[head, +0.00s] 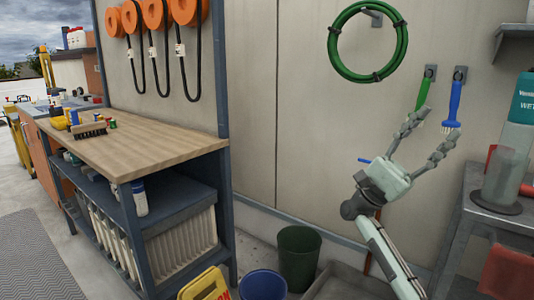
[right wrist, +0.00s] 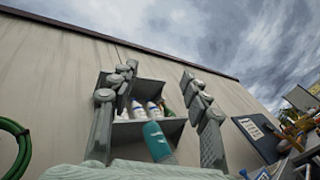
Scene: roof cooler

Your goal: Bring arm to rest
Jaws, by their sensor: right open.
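My right gripper (head: 424,143) is raised in front of the pale wall at the right of the head view, with its arm coming up from the bottom. Its two fingers are spread wide and nothing is between them. In the right wrist view the open fingers (right wrist: 160,105) point up, with the wall, a shelf and the sky behind them. A blue-handled brush (head: 454,98) and a green-handled brush (head: 423,95) hang on the wall behind the fingers. My left gripper is not in view.
A wooden-topped workbench (head: 150,150) stands at the left. A green bin (head: 299,255), a blue bucket (head: 262,285) and a yellow wet-floor sign (head: 205,285) are on the floor. A grey metal table (head: 480,215) stands at the right. A green hose (head: 335,55) hangs above.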

